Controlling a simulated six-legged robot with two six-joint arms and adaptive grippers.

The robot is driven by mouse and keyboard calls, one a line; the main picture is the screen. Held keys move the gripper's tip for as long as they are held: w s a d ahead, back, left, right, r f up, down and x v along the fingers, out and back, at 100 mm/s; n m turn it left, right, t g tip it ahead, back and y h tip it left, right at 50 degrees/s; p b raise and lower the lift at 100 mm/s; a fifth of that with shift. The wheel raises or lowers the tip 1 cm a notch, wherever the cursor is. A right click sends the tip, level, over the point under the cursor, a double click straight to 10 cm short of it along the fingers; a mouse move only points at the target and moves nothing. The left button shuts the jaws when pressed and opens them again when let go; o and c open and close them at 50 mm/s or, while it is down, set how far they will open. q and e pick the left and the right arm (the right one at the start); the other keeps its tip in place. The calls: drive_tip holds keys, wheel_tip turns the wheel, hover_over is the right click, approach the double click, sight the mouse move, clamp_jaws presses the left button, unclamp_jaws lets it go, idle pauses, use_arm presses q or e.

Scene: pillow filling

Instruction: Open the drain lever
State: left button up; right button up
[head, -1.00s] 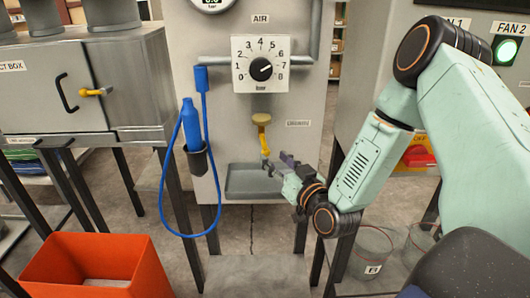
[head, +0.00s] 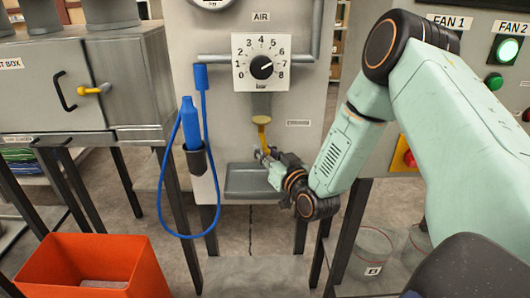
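The yellow drain lever (head: 263,135) hangs down below the dial on the grey panel, from a round yellow top, above a metal drip tray (head: 248,193). My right gripper (head: 264,156) comes in from the right, its fingertips at the lever's lower end. The fingers are small and overlap the lever's tip, so I cannot tell whether they touch it or how far apart they are. My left gripper is not in view.
A blue bottle (head: 192,125) sits in a holder left of the lever, with a blue hose looping down. Above is an AIR dial (head: 261,62). An orange bin (head: 95,262) stands at lower left. Buckets (head: 372,255) stand lower right.

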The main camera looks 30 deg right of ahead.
drive_tip(key=shift+s+d, duration=0.1)
clamp_jaws()
drive_tip(key=b, duration=0.1)
drive_tip(key=m+b, duration=0.1)
drive_tip(key=b, duration=0.1)
drive_tip(key=shift+w+a+f+t, duration=0.2)
drive_tip(key=shift+w+a+t, duration=0.05)
drive_tip(key=shift+a+t, duration=0.15)
drive_tip(key=shift+w+a+r+m+b, duration=0.1)
drive_tip(key=shift+a+m+b, duration=0.1)
drive_tip(key=shift+m+b, duration=0.45)
drive_tip(key=o, duration=0.6)
unclamp_jaws()
drive_tip(key=shift+r, duration=0.1)
drive_tip(key=shift+c, duration=0.2)
drive_tip(key=s+f, duration=0.1)
drive_tip(key=s, duration=1.1)
drive_tip(key=shift+a+f, duration=0.15)
drive_tip(key=shift+a, duration=0.2)
